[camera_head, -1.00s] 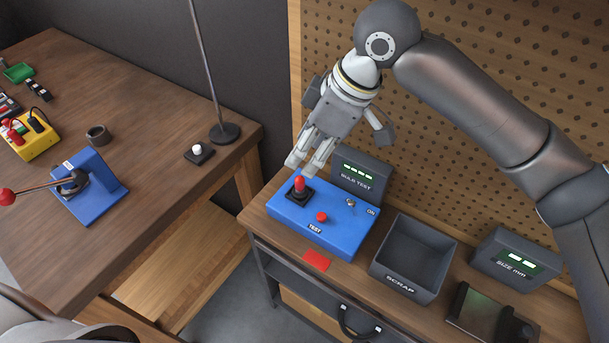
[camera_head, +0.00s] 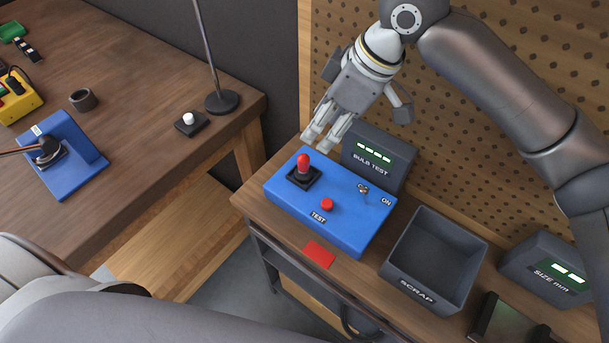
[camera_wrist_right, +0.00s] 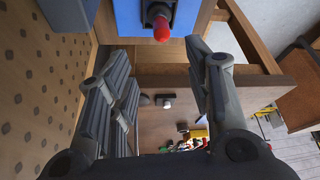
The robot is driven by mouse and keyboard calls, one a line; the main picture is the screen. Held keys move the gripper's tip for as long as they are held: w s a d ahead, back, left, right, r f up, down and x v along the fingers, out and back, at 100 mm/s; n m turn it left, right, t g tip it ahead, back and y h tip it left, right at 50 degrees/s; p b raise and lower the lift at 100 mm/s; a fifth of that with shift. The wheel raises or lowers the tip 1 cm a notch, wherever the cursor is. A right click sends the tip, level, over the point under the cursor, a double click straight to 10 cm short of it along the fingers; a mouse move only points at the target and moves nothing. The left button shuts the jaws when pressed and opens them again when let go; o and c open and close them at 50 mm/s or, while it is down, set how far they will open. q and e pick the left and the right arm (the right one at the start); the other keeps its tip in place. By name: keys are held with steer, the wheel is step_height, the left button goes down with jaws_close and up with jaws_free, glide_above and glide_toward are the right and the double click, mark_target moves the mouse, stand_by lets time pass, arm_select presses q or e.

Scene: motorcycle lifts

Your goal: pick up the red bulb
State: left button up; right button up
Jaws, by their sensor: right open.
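The red bulb (camera_head: 303,163) stands upright in a black socket (camera_head: 304,178) on the blue bulb test box (camera_head: 335,208). In the right wrist view the bulb (camera_wrist_right: 162,27) shows at the top, beyond the spread fingers. My right gripper (camera_head: 326,138) is open and empty, above and behind the bulb near the box's back corner, and apart from it. In the right wrist view its fingers (camera_wrist_right: 165,85) are wide apart with nothing between them. No left gripper can be made out; a grey arm part fills the lower left of the head view.
On the blue box are a red test button (camera_head: 327,205) and a toggle switch (camera_head: 364,190). The bulb test display (camera_head: 382,152) stands close behind. A scrap bin (camera_head: 436,258) and a size display (camera_head: 551,268) stand to the right. A pegboard (camera_head: 490,60) rises behind.

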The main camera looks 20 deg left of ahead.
mark_target(308, 158)
steer(key=x, duration=0.6)
steer(key=shift+d+f, duration=0.15)
steer(key=shift+f, duration=0.3)
steer(key=x, duration=0.3)
steer(key=p+x, duration=0.1)
steer(key=shift+s+f, duration=0.25)
steer(key=shift+f, duration=0.55)
arm_select(q)
steer(key=shift+w+r, duration=0.1)
steer(key=shift+w, duration=0.35)
arm_select(e)
steer(key=shift+c, duration=0.3)
jaws_close()
steer(key=shift+r, duration=0.1)
